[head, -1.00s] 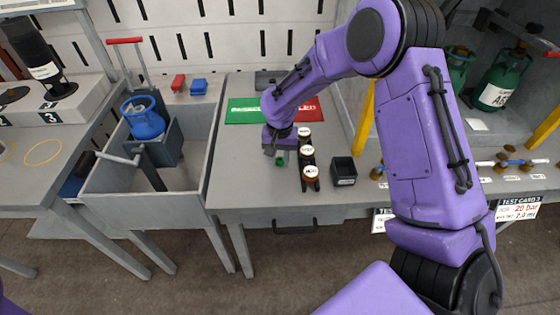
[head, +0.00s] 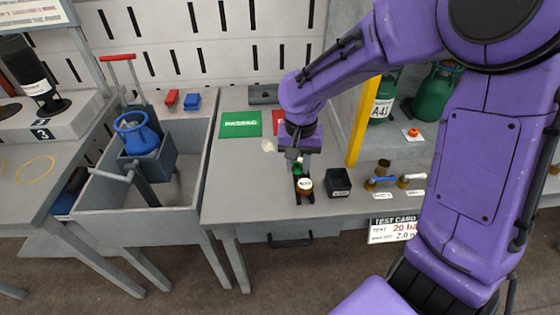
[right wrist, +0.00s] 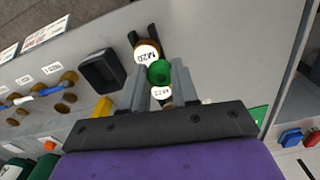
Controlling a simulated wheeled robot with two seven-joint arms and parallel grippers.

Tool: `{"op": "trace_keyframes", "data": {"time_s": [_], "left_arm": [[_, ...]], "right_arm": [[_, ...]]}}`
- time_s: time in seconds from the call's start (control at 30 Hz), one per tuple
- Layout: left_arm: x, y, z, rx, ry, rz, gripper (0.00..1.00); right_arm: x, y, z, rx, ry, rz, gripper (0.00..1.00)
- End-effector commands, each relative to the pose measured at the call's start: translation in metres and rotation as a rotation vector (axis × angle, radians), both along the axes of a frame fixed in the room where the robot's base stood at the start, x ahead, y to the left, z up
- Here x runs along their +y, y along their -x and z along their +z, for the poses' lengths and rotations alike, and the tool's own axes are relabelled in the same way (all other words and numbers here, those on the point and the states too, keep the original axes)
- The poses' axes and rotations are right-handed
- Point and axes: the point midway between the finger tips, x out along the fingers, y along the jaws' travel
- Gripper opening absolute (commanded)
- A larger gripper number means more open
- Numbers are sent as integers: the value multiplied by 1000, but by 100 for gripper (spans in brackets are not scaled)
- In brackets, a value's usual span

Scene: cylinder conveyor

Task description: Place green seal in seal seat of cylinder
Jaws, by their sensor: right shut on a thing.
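A blue cylinder (head: 137,135) stands in a grey holder at the left. Green cylinders (head: 437,95) stand at the right, one labelled A41. No seal seat is clearly visible. My left gripper is out of view.
A jar labelled M20 (right wrist: 147,54) stands in the dark rack; another jar shows between my fingers. A black open box (head: 338,182) is just right of the rack. A yellow post (head: 362,120) and brass fittings (head: 384,172) stand further right. The green mat (head: 240,124) lies left.

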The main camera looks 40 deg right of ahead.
Motion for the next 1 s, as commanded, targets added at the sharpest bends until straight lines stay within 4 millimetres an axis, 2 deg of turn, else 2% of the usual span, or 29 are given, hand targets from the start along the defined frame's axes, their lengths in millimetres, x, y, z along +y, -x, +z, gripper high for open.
{"op": "trace_keyframes", "data": {"time_s": [0.03,0.1,0.2,0.37,0.67,0.77,0.87,1.0], "left_arm": [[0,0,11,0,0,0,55],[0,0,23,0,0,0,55],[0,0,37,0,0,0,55],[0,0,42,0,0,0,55],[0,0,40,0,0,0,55],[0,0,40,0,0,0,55],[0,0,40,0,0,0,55],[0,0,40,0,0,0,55]], "right_arm": [[-1,13,13,0,1,0,1],[-1,28,21,2,2,0,1],[-2,37,24,3,0,0,1],[-3,44,22,1,1,0,1],[-3,45,20,-1,1,31,1],[0,30,29,-3,1,112,1],[12,4,39,-2,1,233,1],[50,-35,42,0,0,448,1]]}}
